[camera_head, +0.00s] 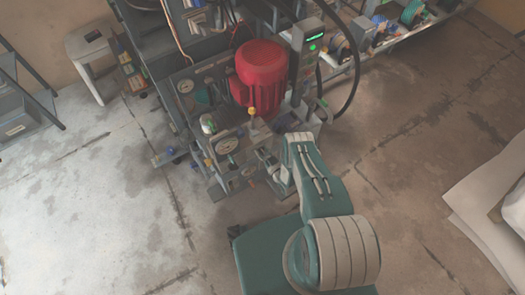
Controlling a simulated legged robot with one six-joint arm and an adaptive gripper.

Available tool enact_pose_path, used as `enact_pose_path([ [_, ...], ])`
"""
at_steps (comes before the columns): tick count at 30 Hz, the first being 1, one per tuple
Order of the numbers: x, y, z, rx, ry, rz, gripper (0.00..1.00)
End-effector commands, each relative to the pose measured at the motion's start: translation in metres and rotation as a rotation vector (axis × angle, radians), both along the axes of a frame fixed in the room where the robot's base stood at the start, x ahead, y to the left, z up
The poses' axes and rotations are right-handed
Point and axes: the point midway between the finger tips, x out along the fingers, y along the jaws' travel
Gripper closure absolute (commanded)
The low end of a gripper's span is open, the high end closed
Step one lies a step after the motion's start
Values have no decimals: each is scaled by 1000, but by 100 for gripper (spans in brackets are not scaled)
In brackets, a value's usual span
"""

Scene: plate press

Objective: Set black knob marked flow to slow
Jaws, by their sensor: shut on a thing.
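My arm reaches from the lower middle to the front of the plate press (222,140). My gripper (267,161) is at the front right of the press, low down, and shows small and dark. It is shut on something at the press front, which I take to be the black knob. The knob is hidden by the gripper and wrist, so its flow marking, its pointer and the slow mark cannot be read.
A red motor (262,68) stands on the press, with a control box with green lights (308,48) to its right. A white stool (92,58) is at the left, white sheets (492,205) at the right.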

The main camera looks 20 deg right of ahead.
Motion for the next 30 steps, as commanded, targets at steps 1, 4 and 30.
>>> enact_pose_path([
  [1,0,0,0,-3,-1,0,100],
  [4,0,0,0,-20,-6,0,100],
  [30,-4,12,-4,-605,-196,3,100],
])
